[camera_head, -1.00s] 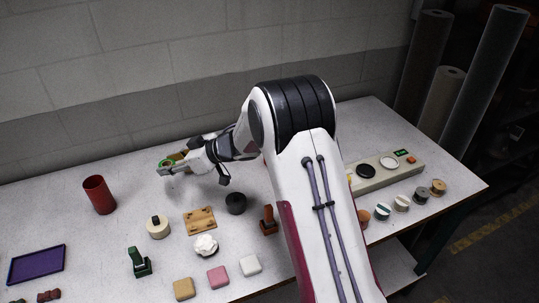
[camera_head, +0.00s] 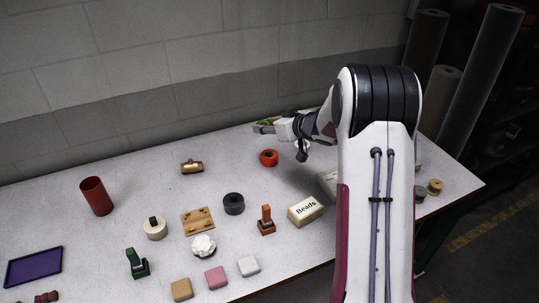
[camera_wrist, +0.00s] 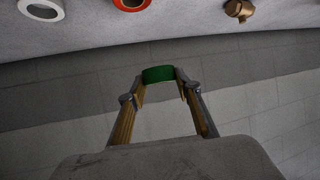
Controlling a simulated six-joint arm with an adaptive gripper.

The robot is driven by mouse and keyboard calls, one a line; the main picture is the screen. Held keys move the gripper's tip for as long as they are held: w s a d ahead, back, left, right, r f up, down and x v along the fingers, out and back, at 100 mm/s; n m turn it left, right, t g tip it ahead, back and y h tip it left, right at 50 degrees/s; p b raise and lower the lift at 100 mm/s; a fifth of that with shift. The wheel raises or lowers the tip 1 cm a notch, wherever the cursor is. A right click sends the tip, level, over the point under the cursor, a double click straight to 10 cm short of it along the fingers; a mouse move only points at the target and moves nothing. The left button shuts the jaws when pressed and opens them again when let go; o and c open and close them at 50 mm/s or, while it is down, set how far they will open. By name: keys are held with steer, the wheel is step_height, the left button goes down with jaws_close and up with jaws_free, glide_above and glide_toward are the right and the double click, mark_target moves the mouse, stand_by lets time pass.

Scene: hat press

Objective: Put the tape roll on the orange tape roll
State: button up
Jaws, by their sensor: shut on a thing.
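My gripper (camera_head: 264,127) is shut on a green tape roll (camera_wrist: 158,74), which is held between the fingertips in the wrist view. In the head view a sliver of the green roll (camera_head: 265,122) shows at the gripper, close to the back wall. The orange tape roll (camera_head: 269,158) lies flat on the table, below the gripper in the picture and apart from it. It also shows cut off at the top edge of the wrist view (camera_wrist: 131,5).
A white ring (camera_wrist: 41,9) shows in the wrist view. A black roll (camera_head: 234,204), a Beads box (camera_head: 306,211) and a red cup (camera_head: 97,196) stand on the table. The wall (camera_head: 150,90) is close behind.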

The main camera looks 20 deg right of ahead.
steer(key=shift+d+f+m+h, duration=0.25)
steer(key=shift+d+m+h, duration=0.2)
steer(key=shift+d, duration=0.5)
glide_above(272, 157)
steer(key=shift+w+f, duration=0.1)
steer(key=shift+f, duration=3.05)
steer(key=shift+f, duration=1.85)
steer(key=shift+f, duration=0.1)
steer(key=o, duration=0.9)
